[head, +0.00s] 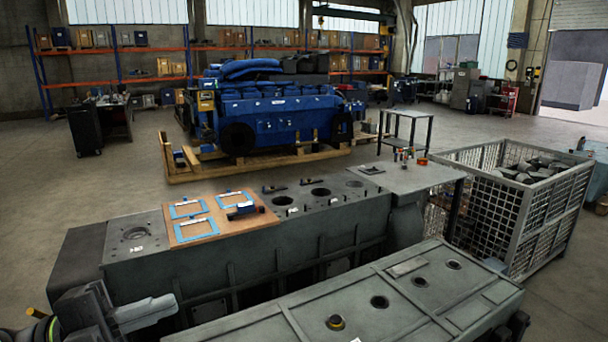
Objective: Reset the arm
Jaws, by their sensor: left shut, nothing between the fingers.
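My left gripper (160,308) shows at the bottom left of the head view, in front of the near end of a long grey engine block (150,270). Its pale fingers are together with nothing between them, and they appear apart from the block. My dark left wrist is behind the fingers, at the picture's lower edge. My right arm and gripper are not in view.
A wooden board (195,236) with blue frames lies on the block's top. A second grey block (380,310) fills the lower right. A wire crate (500,215) of dark parts stands at right. A blue engine (275,120) sits on a pallet; open floor lies left.

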